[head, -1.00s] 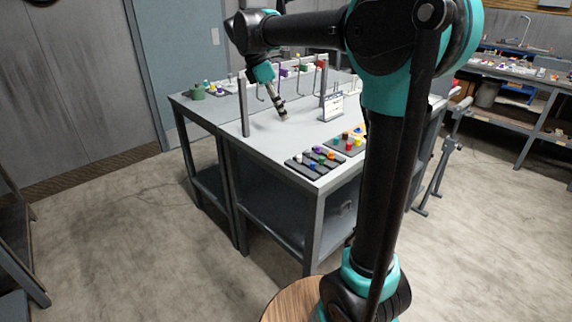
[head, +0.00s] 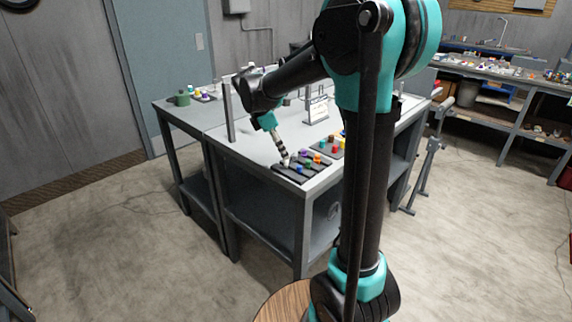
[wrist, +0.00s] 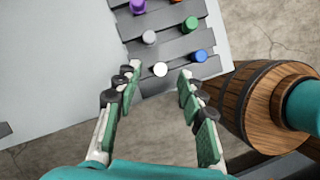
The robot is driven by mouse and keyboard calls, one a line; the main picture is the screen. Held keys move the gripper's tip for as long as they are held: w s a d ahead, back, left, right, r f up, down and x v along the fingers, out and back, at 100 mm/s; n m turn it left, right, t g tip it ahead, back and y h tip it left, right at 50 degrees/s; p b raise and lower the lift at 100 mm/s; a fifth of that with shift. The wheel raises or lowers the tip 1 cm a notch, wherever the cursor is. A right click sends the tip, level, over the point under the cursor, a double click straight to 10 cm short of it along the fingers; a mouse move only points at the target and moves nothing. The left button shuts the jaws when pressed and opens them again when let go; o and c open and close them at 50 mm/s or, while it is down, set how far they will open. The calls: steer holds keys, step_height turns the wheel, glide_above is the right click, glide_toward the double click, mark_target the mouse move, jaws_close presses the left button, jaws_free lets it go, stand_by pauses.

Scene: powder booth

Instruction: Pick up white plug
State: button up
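The white plug (wrist: 160,69) stands on a dark slatted rack (wrist: 150,85) in the wrist view, near the rack's front edge. My gripper (wrist: 158,75) is open, with a green-padded finger on each side of the plug's place in the picture. The fingers do not visibly touch it, and the height gap cannot be told. In the head view my gripper (head: 285,160) points down at the left end of the rack (head: 290,176), where a small white spot, likely the plug, shows at the fingertips.
A second tray (head: 326,153) and a sign stand (head: 317,109) are on the grey table (head: 245,150). The table's left area is mostly clear.

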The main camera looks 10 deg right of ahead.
steer(key=x, duration=0.3)
steer(key=shift+f, duration=0.15)
steer(key=c, duration=0.8)
step_height(320, 180, up, 20)
steer(key=shift+d+r, duration=0.1)
